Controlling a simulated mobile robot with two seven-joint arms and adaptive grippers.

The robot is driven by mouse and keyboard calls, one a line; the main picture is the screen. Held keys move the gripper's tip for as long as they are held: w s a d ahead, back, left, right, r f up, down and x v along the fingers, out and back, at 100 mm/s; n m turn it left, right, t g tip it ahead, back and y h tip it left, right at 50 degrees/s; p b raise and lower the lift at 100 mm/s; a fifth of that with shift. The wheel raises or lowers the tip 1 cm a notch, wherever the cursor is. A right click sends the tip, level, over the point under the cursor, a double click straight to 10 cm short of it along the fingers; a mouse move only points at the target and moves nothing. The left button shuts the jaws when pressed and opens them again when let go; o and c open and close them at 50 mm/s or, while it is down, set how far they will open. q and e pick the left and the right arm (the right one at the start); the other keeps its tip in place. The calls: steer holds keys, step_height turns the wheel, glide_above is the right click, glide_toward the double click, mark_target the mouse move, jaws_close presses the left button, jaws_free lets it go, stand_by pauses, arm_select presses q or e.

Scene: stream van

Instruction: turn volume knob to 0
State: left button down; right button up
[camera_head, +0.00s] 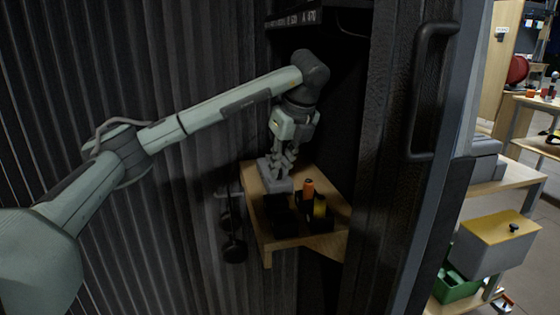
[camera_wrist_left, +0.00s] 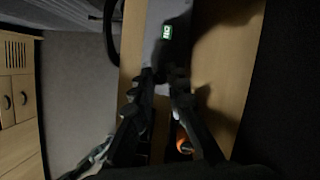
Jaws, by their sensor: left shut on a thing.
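A small grey box (camera_head: 274,181) stands on a wooden shelf (camera_head: 256,226) in the head view. The wrist view shows the box's grey panel (camera_wrist_left: 132,48) with a small lit green display (camera_wrist_left: 167,32). Its digits are sideways and look like 10, but are too small to be sure. My left gripper (camera_head: 282,170) points down at the box. In the wrist view its two fingertips (camera_wrist_left: 162,78) are close together at the panel, just below the display. They are shut on the volume knob, which the fingers hide. My right gripper is in neither view.
An orange-topped item (camera_head: 308,188) and a yellow item (camera_head: 320,206) stand in black holders on the shelf, close to my left gripper. Dark headphones (camera_head: 234,250) hang left of the shelf. A ridged dark wall and a door handle (camera_head: 424,90) flank the space.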

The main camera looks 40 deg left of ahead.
arm_select(q)
steer(key=shift+n+g, duration=0.3)
steer(key=shift+n, duration=0.4)
steer(key=c, duration=1.5)
jaws_free()
